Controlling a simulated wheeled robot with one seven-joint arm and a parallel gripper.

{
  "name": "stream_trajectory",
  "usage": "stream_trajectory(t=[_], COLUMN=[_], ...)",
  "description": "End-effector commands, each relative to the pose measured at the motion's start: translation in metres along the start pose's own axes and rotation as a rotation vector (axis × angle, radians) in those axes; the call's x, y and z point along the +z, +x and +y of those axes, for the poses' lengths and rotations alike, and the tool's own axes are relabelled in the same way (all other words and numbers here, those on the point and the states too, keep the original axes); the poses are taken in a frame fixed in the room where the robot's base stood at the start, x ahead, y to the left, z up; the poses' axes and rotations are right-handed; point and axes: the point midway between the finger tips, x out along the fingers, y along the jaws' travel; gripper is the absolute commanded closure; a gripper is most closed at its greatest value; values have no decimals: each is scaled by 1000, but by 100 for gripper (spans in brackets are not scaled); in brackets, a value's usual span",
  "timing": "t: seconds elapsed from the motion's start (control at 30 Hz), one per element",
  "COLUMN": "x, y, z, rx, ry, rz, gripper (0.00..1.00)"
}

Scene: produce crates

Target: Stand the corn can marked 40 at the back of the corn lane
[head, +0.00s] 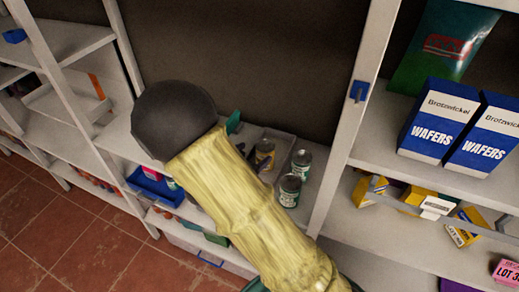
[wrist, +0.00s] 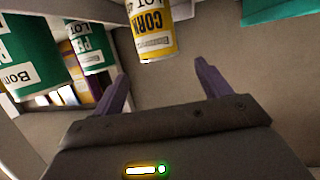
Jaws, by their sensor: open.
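A corn can (wrist: 155,32) with a yellow and white label shows at the top of the wrist view. Its label reads CORN and LOT 4, with the rest cut off by the frame edge. My gripper (wrist: 163,78) is open and empty, its two purple fingers apart. The can is just beyond the fingertips, between their lines; I see no contact. In the head view a yellow-labelled can (head: 265,153) stands on the middle shelf beside my arm, which hides most of my gripper there. I cannot make out lane markings.
Two green-labelled cans stand near the yellow one, a rear can (head: 301,163) and a front can (head: 289,191). Two green cans also show in the wrist view, one far left (wrist: 28,65) and one beside it (wrist: 90,48). A white shelf post (head: 352,110) is on the right.

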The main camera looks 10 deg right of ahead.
Motion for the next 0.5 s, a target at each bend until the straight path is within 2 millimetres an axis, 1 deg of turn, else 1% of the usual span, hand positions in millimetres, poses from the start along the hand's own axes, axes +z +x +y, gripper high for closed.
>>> stream_trajectory(t=[0.03,0.2,0.3,0.5], x=[1,0,0,0], y=[-12,-38,-46,-48], z=[-1,-1,0,0], rx=[-6,-4,-1,0], ry=[0,-1,-1,-2], rz=[-2,-2,-1,-1], gripper=[23,23,23,23])
